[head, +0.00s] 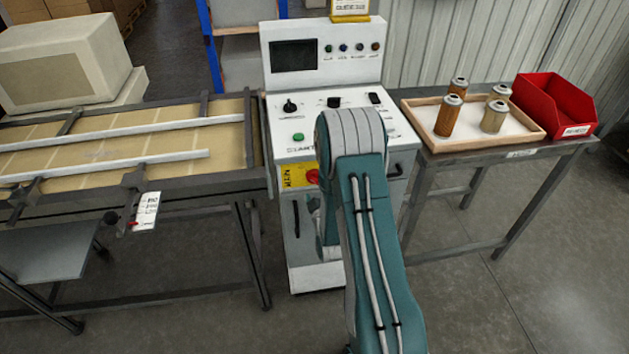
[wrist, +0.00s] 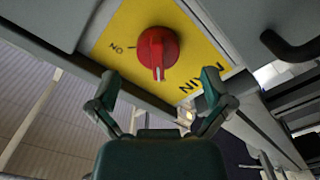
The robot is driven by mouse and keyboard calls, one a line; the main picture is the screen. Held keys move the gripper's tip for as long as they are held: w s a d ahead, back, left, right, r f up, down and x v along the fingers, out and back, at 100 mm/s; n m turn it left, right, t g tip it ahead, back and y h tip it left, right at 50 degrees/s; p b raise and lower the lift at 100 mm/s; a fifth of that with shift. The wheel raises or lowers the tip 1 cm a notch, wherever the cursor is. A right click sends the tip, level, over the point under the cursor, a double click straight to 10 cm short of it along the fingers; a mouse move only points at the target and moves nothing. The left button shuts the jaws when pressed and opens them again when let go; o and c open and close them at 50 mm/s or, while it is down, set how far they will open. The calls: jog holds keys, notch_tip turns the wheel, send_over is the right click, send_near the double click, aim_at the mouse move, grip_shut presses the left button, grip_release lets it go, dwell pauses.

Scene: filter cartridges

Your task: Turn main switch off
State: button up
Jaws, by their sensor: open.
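The main switch is a red rotary knob (wrist: 158,52) on a yellow plate (wrist: 115,30) lettered MAIN, which appears upside down in the wrist view. An ON label sits left of the knob, and the knob's white mark points down in the picture. My gripper (wrist: 158,92) is open and empty, its two fingers spread below the knob in the picture and apart from it. In the head view, the red knob (head: 312,176) and yellow plate (head: 289,177) show on the front of the white control cabinet (head: 315,275), partly covered by my arm. My gripper is mostly hidden there.
A dark handle (wrist: 290,48) juts out to the right of the plate. A conveyor table (head: 225,180) stands left of the cabinet. At right, a bench (head: 480,158) holds a wooden tray (head: 440,146) with several cartridges and a red bin (head: 560,105). Open floor lies in front.

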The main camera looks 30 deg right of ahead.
jog(key=v, duration=0.8)
jog(key=a+r+m+g+y, duration=0.2)
jog(key=a+r+g, duration=0.15)
jog(key=r, duration=0.45)
jog(key=a+r+m+g+y, duration=0.15)
jog(key=a+r, duration=0.25)
jog(key=r, duration=0.4)
jog(key=s+a+r+g, duration=0.2)
jog(key=s+r, duration=0.1)
jog(key=s, duration=0.4)
jog(key=s+a+r+m+g+y, duration=0.1)
jog(key=s+a+r+g, duration=0.1)
jog(key=s, duration=0.6)
jog(key=s+a+r+m+g, duration=0.1)
jog(key=s+a+r+g, duration=0.1)
jog(key=s+r, duration=0.2)
jog(key=s, duration=0.3)
jog(key=shift+s+r+g, duration=0.35)
jog(key=shift+r+g, duration=0.05)
